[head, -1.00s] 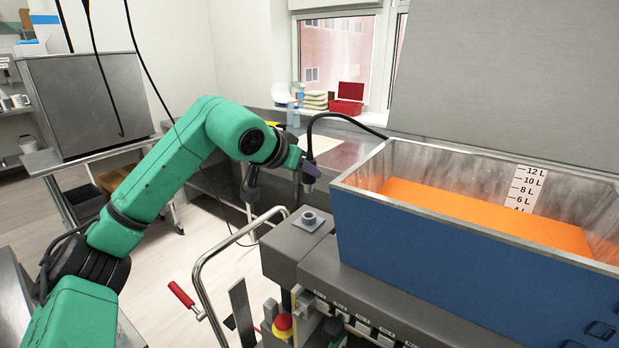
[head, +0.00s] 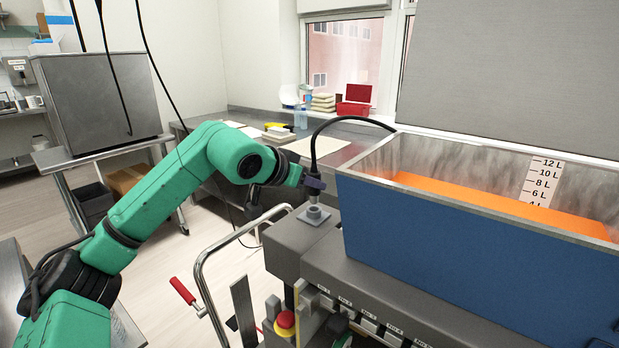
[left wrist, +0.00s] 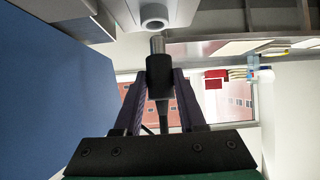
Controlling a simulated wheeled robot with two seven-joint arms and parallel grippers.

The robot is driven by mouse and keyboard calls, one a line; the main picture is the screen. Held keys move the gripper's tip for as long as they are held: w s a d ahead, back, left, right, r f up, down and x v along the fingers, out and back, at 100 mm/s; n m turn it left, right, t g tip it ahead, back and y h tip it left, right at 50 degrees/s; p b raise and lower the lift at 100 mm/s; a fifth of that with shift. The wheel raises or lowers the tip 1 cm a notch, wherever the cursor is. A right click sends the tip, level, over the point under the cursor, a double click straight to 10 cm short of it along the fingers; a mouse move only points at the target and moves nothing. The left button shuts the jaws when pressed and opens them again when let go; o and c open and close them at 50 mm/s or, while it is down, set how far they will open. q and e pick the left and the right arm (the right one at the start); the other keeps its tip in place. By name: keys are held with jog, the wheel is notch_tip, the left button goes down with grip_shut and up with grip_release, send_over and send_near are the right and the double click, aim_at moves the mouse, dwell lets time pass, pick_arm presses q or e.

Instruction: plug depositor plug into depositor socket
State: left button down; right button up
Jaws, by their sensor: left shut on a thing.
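The depositor plug (left wrist: 158,68) is a black body with a metal tip, on a black cable that arches to the tank in the head view. My left gripper (head: 314,183) is shut on the plug and holds it upright, tip down. The depositor socket (head: 314,213) is a grey round collar on a square plate on top of the machine. The plug is right above the socket in the head view. In the left wrist view the tip is close to the socket (left wrist: 155,22), slightly off its centre; I cannot tell whether they touch. My right gripper is not in view.
The blue depositor tank (head: 440,235) with orange filling stands just right of the socket. A metal rail handle (head: 215,275) and a red emergency button (head: 285,320) are in front.

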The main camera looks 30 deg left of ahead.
aim_at(310, 195)
pick_arm(q)
jog(key=shift+f, duration=0.4)
jog(key=shift+f+b, duration=1)
jog(key=shift+f, duration=0.35)
jog(key=shift+r, duration=0.1)
jog(key=shift+c, duration=2)
grip_release()
